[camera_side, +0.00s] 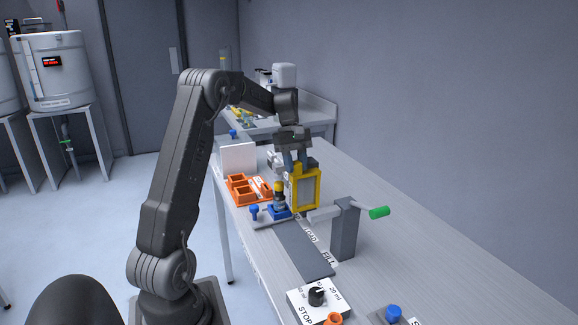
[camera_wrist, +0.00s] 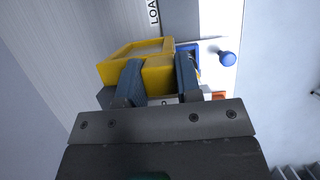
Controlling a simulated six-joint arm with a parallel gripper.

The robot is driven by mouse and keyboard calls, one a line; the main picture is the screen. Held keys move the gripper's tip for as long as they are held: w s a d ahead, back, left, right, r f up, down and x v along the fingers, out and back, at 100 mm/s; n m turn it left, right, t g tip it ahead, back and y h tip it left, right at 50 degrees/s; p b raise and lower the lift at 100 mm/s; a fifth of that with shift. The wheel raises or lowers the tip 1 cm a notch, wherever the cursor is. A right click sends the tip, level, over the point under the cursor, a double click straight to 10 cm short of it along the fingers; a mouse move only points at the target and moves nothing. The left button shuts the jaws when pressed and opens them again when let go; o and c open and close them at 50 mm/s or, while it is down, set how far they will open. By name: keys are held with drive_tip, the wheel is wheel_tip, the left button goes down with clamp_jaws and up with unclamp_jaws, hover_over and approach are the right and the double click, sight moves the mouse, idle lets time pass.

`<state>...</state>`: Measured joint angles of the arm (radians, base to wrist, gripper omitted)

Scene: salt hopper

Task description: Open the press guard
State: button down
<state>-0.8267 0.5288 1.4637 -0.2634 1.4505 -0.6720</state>
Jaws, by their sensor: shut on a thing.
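The press guard (camera_side: 306,189) is a yellow frame with a clear or greyish panel, standing upright at the press in the side view. The yellow guard also shows in the wrist view (camera_wrist: 122,72), at upper left of the fingers. My gripper (camera_side: 296,165) reaches down from above, its blue-grey fingers at the guard's top. In the wrist view my gripper (camera_wrist: 160,70) is shut on a yellow part of the guard, one finger on each side. The press's blue base (camera_side: 281,212) sits to the left of the guard, partly hidden. I cannot tell how far the guard is swung.
An orange tray (camera_side: 240,190) lies left of the press. A grey post (camera_side: 344,232) with a green-handled lever (camera_side: 379,212) stands to the right. A blue knob (camera_wrist: 227,58) shows beside the press. A dial box (camera_side: 316,298) is at the front.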

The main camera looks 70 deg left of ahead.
drive_tip(key=shift+w, duration=1)
drive_tip(key=c, duration=0.8)
unclamp_jaws()
drive_tip(key=shift+r, duration=0.1)
drive_tip(key=v, duration=1.3)
drive_tip(key=shift+r, duration=0.3)
